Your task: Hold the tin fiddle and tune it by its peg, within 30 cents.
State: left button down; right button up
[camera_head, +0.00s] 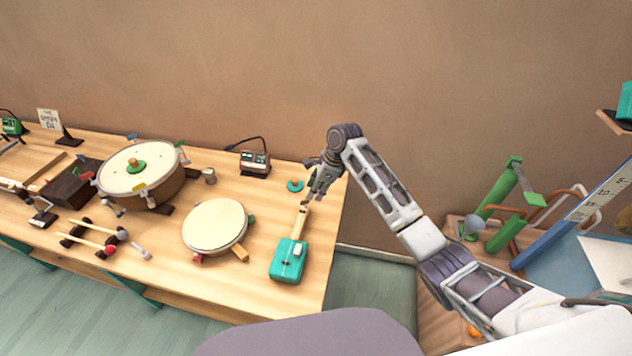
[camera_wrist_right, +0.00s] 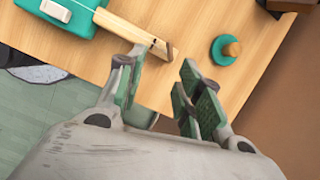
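The tin fiddle lies on the wooden table near its right end, with a teal body (camera_head: 287,261) and a light wooden neck (camera_head: 302,221) pointing away from me. In the right wrist view its body (camera_wrist_right: 57,14) is at the top left, and its neck (camera_wrist_right: 125,30) ends near my gripper's fingers. My right gripper (camera_head: 319,190) is above the table by the head of the neck. Its padded fingers (camera_wrist_right: 155,95) are apart with nothing between them. The tuning peg is too small to make out clearly. My left gripper is not in view.
A teal ring with a wooden knob (camera_head: 295,185) lies beside the neck's end. A small box with a display (camera_head: 255,162) stands at the back. A flat drum (camera_head: 215,226), a larger drum (camera_head: 140,168) and mallets (camera_head: 92,235) lie to the left.

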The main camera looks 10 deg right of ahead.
jog(key=shift+w+d+r+m, duration=0.1)
jog(key=shift+w+r+m, duration=0.65)
jog(key=shift+w+m, duration=0.1)
